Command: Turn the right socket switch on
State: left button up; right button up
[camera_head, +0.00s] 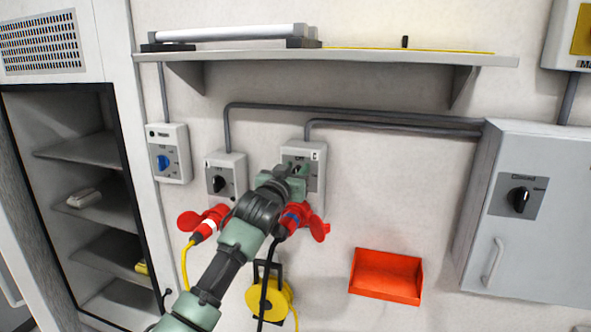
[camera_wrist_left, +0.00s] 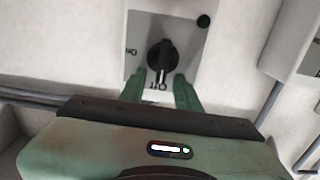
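The right socket box (camera_head: 317,182) is on the wall, with a red plug (camera_head: 312,226) at its lower end. My left gripper (camera_head: 294,172) is in front of it and hides most of its switch. In the left wrist view, the switch's black knob (camera_wrist_left: 162,56) sits on a grey plate (camera_wrist_left: 189,35). My left gripper (camera_wrist_left: 160,82) is open there, with one green fingertip at each side of the knob's near end. Contact cannot be told. My right gripper is not in view.
The left socket box (camera_head: 228,163) has a black knob and a red plug (camera_head: 205,222). A blue-knob box (camera_head: 169,138) is further left. A shelf (camera_head: 400,58) runs above. A grey cabinet (camera_head: 560,190) and red bin (camera_head: 386,276) are at right.

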pick_arm(q)
grip_shut()
jog(key=shift+f, duration=0.1)
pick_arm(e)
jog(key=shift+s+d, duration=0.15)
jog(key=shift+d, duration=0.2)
